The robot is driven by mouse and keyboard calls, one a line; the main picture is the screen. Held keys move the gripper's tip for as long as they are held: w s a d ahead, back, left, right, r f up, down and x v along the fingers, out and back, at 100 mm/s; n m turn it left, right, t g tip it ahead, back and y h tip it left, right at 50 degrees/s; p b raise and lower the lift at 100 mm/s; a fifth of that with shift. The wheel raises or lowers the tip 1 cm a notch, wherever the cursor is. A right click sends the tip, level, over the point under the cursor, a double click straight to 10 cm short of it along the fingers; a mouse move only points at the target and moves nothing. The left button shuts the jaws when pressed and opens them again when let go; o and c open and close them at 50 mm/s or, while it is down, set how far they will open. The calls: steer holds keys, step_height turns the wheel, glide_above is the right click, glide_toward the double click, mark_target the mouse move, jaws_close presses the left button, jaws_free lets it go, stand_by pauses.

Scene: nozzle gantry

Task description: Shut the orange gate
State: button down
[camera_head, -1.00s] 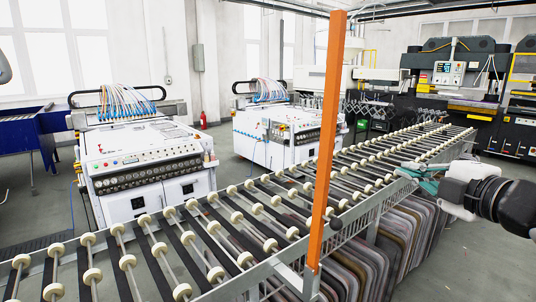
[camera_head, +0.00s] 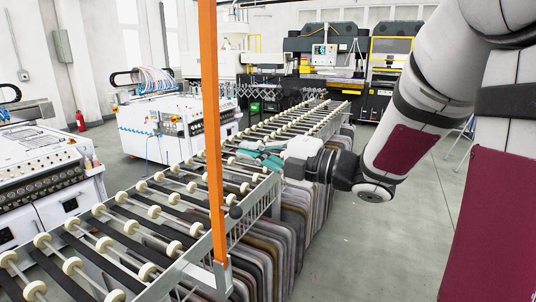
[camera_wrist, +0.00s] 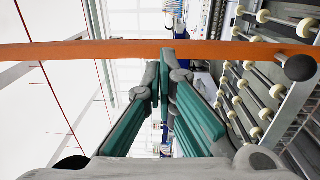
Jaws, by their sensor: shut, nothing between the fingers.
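The orange gate (camera_head: 212,130) is a long bar standing upright at the near side edge of the roller conveyor. A dark round knob (camera_head: 236,212) sits beside its lower part. In the wrist view the orange gate (camera_wrist: 110,50) runs across the upper picture, with the dark knob (camera_wrist: 300,68) at its right end. My gripper (camera_head: 243,156) has teal fingers and is just right of the bar in the head view. In the wrist view my gripper (camera_wrist: 160,72) has its fingertips together and empty, overlapping the bar's lower edge. I cannot tell whether they touch it.
The roller conveyor (camera_head: 150,205) runs from front left to the back. Several panels (camera_head: 270,235) stand beneath it. White machines (camera_head: 160,125) stand behind it on the left, dark machines (camera_head: 345,55) at the back. The grey floor (camera_head: 360,240) on the right is clear.

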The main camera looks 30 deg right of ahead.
mark_target(218, 142)
steer(key=shift+x, duration=2.75)
steer(key=shift+w+a, duration=0.1)
